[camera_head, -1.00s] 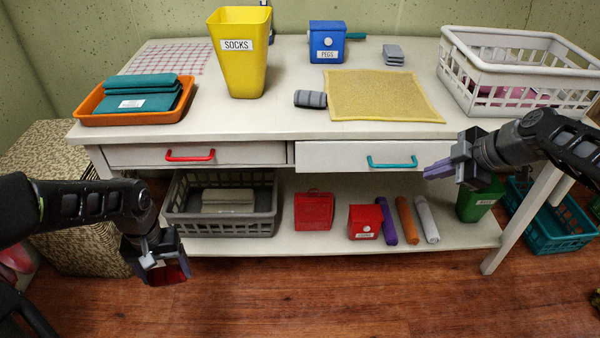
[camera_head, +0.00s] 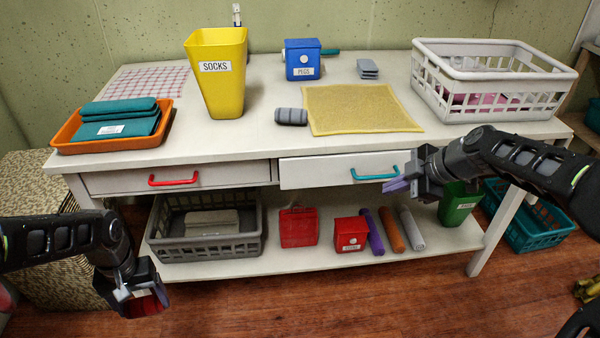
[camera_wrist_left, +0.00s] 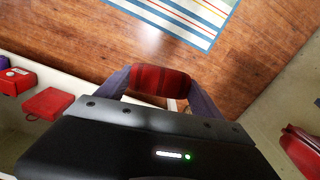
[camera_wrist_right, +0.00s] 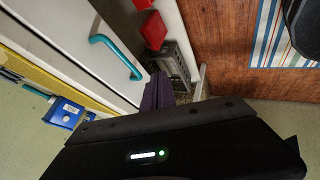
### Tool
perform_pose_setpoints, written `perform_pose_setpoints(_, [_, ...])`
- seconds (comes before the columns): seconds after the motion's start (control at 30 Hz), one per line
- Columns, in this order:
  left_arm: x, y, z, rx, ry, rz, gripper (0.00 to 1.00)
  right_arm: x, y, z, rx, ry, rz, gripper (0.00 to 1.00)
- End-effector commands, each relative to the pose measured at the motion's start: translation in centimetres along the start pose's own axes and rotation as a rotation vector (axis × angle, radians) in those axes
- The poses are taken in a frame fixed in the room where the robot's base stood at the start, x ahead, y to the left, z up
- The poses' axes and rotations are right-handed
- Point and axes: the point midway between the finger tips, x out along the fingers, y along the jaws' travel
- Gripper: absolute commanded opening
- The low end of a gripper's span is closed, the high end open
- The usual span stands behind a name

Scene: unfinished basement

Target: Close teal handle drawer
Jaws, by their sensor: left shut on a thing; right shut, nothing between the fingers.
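The teal handle (camera_head: 375,173) is on the right drawer (camera_head: 315,173) of the white table. This drawer front seems to stand slightly forward of the left drawer. The teal handle (camera_wrist_right: 117,55) also shows in the right wrist view. My right gripper (camera_head: 396,187) is shut and empty, its fingertips just in front of the drawer and close to the handle's right end; I cannot tell whether they touch. My left gripper (camera_head: 148,303) is low in front of the table, shut on a dark red object (camera_wrist_left: 160,80), clearly seen in the left wrist view.
The left drawer has a red handle (camera_head: 173,180). The tabletop holds a yellow socks bin (camera_head: 217,85), an orange tray (camera_head: 65,146) and a white basket (camera_head: 490,117). The lower shelf holds a grey basket (camera_head: 205,250), red boxes and rolls. Floor in front is clear.

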Motion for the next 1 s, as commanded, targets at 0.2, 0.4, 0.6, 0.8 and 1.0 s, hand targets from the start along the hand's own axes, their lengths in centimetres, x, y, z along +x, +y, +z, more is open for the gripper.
perform_pose_setpoints(0.2, [0.3,0.0,0.0,0.000,0.000,0.000,0.36,4.8,-0.2,-0.1,-0.001,0.003,-0.005,0.00])
perform_pose_setpoints(0.4, [-0.1,0.0,0.0,0.000,0.000,0.000,0.36,6.7,2.0,-0.3,-0.002,0.000,0.001,0.00])
perform_pose_setpoints(0.6, [-0.3,0.0,0.0,0.000,0.000,0.000,0.36,7.3,3.6,-0.3,-0.002,-0.001,0.001,0.00])
perform_pose_setpoints(0.8, [-0.3,0.0,0.0,0.000,0.000,0.000,0.36,7.3,3.7,-0.3,-0.001,-0.002,0.000,0.00])
perform_pose_setpoints(1.0, [-0.2,0.0,0.0,0.000,0.000,0.000,0.36,7.4,3.7,-0.3,-0.001,-0.002,0.000,0.00])
